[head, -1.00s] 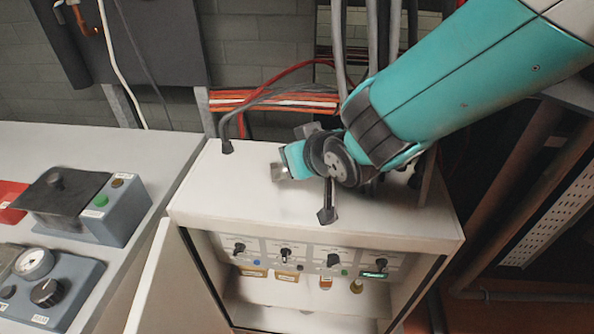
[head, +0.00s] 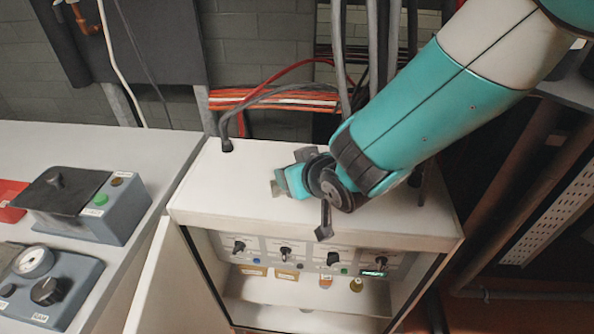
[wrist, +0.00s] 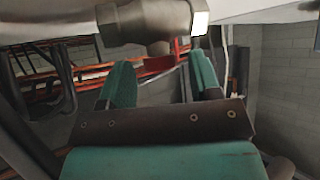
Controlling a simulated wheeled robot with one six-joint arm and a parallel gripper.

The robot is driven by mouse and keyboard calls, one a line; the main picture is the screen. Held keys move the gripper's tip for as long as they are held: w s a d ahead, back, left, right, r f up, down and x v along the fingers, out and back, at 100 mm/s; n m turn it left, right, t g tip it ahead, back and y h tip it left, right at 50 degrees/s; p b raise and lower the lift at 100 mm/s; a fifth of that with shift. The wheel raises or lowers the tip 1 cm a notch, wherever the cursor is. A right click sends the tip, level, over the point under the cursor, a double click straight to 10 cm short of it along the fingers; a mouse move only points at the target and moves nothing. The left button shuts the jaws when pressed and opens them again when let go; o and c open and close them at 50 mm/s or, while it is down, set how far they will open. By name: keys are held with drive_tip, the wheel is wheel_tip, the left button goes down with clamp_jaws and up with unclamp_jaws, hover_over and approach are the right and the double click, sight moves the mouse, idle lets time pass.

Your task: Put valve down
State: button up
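The valve is a grey metal body with a hexagonal end and a red part beneath its short stem. In the wrist view the valve (wrist: 150,20) spans the top, just beyond the fingertips. My gripper (wrist: 160,65) has its two teal fingers spaced apart, with the red part between their tips. In the head view my gripper (head: 284,182) is low over the left part of the white cabinet top, with a small bit of the valve (head: 277,188) showing at its tip. The valve moves with the gripper, so it looks held. Whether it touches the cabinet top is unclear.
The white cabinet (head: 390,220) has a mostly bare top and a row of knobs below its front edge. Cables rise at its back left corner. A grey control box (head: 95,205) and a gauge box (head: 45,290) stand on the left counter.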

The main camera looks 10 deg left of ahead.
drive_tip(key=shift+r, duration=0.25)
drive_tip(key=v, duration=1.2)
drive_tip(key=shift+b, duration=0.4)
